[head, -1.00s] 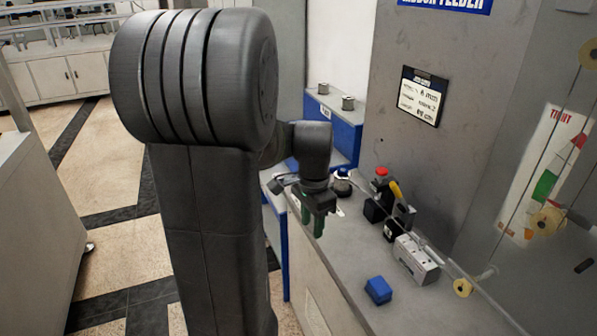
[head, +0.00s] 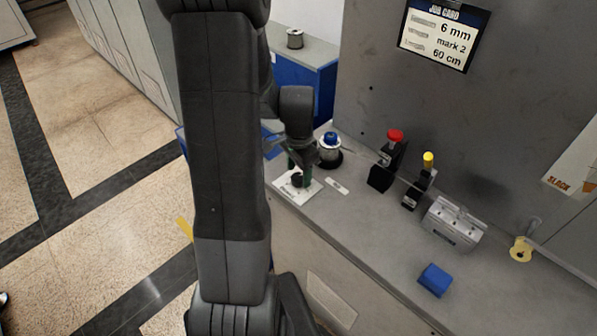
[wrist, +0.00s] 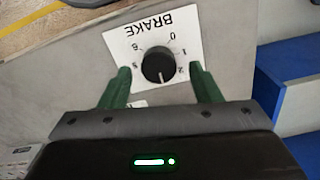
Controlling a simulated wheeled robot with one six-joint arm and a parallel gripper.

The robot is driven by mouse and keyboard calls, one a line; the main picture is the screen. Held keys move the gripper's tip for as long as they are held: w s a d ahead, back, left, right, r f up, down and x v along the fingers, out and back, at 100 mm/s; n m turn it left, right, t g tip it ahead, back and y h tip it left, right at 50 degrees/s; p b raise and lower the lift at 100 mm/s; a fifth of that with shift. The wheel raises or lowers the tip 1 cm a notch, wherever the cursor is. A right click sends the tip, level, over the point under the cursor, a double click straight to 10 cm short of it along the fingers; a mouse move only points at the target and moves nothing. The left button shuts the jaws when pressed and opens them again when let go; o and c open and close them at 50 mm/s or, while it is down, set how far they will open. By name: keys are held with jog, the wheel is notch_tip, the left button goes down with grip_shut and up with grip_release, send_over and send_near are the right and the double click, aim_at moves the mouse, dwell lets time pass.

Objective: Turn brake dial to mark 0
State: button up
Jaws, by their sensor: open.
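The brake dial is a round black knob (wrist: 159,65) with a white pointer line, on a white plate (wrist: 150,32) lettered BRAKE. The lettering is upside down in the wrist view. The pointer line points toward the bottom of that view, away from the 0 at the plate's upper right. My gripper (wrist: 160,69) is open, with one green finger on each side of the knob and visible gaps between. In the head view my gripper (head: 299,168) is low over the plate (head: 284,190) at the bench's left end, partly hiding the knob.
Further right are a red-button device (head: 388,160), a yellow-topped device (head: 420,180), a grey block (head: 452,225) and a blue block (head: 434,280). A job card (head: 437,35) reads 6 mm, mark 2, 60 cm.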

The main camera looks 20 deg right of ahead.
jog(key=shift+s+f, duration=0.1)
jog(key=shift+f, duration=0.5)
jog(key=c, duration=1)
